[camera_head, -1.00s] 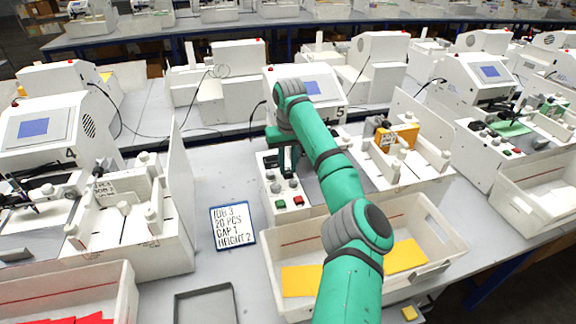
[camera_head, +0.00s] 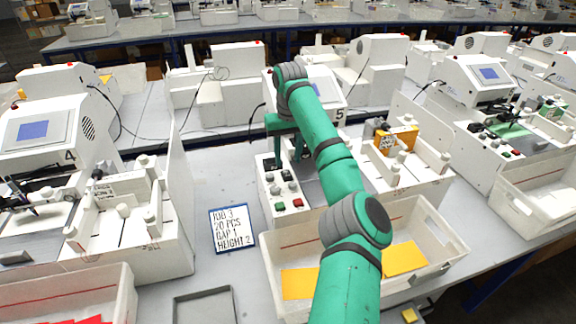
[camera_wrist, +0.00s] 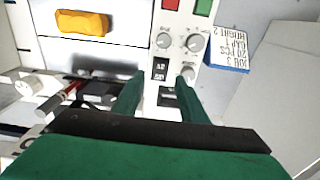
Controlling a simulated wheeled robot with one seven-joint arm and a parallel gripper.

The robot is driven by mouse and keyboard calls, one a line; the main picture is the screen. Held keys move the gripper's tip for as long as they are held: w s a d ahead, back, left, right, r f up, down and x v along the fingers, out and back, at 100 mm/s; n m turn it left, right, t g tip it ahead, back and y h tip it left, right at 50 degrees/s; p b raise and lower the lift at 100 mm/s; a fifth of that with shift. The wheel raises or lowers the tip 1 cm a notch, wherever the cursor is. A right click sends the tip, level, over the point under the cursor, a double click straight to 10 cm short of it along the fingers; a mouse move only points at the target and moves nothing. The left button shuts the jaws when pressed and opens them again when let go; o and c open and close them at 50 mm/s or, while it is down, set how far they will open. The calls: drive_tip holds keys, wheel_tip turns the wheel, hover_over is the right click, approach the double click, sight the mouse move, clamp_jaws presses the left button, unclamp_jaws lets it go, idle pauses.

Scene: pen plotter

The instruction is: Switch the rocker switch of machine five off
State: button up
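Machine five (camera_head: 317,88) stands at the middle of the table, its "5" beside my arm. Its control panel (camera_head: 285,205) carries a green and a red button and several knobs. In the wrist view, a black rocker switch (camera_wrist: 160,68) with white markings sits on the panel below two knobs and beside a third. My gripper (camera_wrist: 160,80) is over the panel, its two green fingers apart with nothing held between them. The switch shows between the fingertips; I cannot tell whether they touch the panel or which way the rocker is tipped. In the head view, my arm partly hides the machine.
A white bin (camera_head: 445,262) with yellow sheets stands in front of the machine. A job card (camera_head: 232,228) lies left of the panel. A yellow block (camera_wrist: 82,22) sits on the machine bed. Machine four (camera_head: 40,135) stands at the left.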

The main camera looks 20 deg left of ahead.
wheel_tip(320, 180, up, 5)
drive_tip(key=shift+s+d+r, duration=0.1)
drive_tip(key=shift+d+r, duration=0.05)
idle(0.4)
